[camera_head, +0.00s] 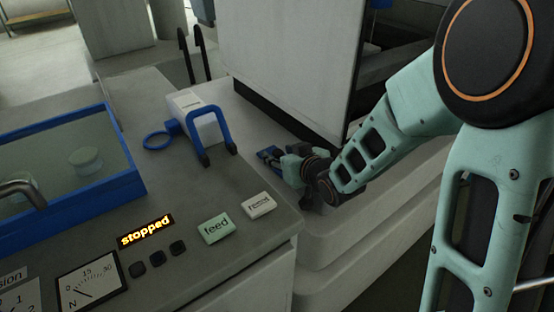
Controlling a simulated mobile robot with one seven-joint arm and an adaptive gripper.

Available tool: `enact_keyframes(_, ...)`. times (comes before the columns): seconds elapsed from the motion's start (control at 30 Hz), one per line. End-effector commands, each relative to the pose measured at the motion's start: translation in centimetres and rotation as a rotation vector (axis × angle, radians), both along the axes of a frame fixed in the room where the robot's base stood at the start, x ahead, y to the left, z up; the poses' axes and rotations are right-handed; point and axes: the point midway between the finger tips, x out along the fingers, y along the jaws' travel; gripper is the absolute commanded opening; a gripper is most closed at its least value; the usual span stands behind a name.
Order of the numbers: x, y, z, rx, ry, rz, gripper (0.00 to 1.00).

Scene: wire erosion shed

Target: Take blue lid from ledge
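My gripper (277,162) is low over the pale ledge (247,113) at the foot of the large white panel, pointing left. A small dark blue piece (266,152) shows right at its fingertips and may be the blue lid. Most of it is hidden by the fingers, and I cannot tell whether it is held or only touched. The gripper is small and dark here, so its finger opening cannot be made out.
A white block (188,104) with a blue handle (205,155) and blue ring (157,139) stands on the grey console left of my gripper. Feed (216,228) and rewind-side (258,205) buttons lie nearer. The white panel (285,60) rises close behind. A blue-rimmed tank (125,150) is at left.

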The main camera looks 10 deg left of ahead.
Motion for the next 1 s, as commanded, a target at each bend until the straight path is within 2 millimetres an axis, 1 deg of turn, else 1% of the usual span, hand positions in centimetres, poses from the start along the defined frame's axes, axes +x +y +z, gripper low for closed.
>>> enact_keyframes(0.03,0.0,0.0,0.0,0.000,0.000,0.000,0.34)
enact_keyframes(0.3,0.0,0.0,0.0,0.000,0.000,0.000,0.05)
enact_keyframes(0.37,0.0,0.0,0.0,0.000,0.000,0.000,0.00)
enact_keyframes(0.63,0.0,0.0,0.1,0.000,0.000,0.000,0.00)
enact_keyframes(0.77,0.1,0.2,0.7,0.001,-0.001,0.000,0.00)
enact_keyframes(0.87,0.3,0.4,1.6,0.000,0.000,-0.001,0.00)
enact_keyframes(1.0,0.7,0.9,3.6,0.002,-0.002,-0.001,0.00)
